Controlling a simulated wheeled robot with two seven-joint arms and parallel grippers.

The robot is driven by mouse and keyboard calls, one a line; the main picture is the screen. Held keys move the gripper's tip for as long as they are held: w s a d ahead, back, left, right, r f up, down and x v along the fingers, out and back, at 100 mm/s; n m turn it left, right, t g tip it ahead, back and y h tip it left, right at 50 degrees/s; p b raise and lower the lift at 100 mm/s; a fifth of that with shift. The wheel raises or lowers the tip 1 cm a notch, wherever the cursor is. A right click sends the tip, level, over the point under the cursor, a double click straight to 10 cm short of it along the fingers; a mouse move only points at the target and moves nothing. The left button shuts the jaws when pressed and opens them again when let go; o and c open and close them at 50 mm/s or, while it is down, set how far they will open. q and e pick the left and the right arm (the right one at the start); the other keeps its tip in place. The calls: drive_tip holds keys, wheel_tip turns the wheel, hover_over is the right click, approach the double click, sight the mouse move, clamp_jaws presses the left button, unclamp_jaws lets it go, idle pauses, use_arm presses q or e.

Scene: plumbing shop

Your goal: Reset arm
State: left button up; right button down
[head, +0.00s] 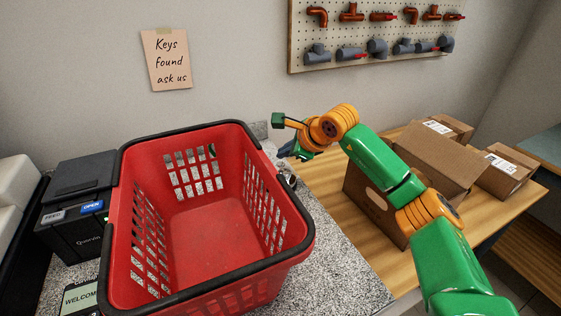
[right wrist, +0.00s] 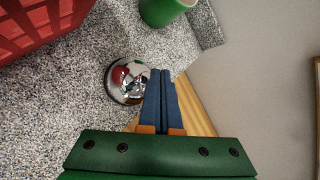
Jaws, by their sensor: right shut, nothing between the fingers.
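My right arm (head: 385,170) is green and orange and reaches in from the lower right of the head view. My right gripper (head: 288,151) is beyond the right rim of the red basket, over the granite counter. In the right wrist view its blue fingers (right wrist: 160,75) are together with nothing between them. A shiny silver dome, like a call bell (right wrist: 126,80), is beside the fingertips in that view; whether they touch cannot be told. My left gripper is not in view.
The red basket (head: 215,229) stands empty on the granite counter (head: 345,277). A green cup-like object (right wrist: 163,11) is near the wall. Cardboard boxes (head: 437,160) sit on the wooden table at right. A black printer-like box (head: 72,240) stands left.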

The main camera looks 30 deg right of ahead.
wheel_tip(320, 180, up, 6)
drive_tip(key=p, duration=0.4)
drive_tip(key=shift+f, duration=0.1)
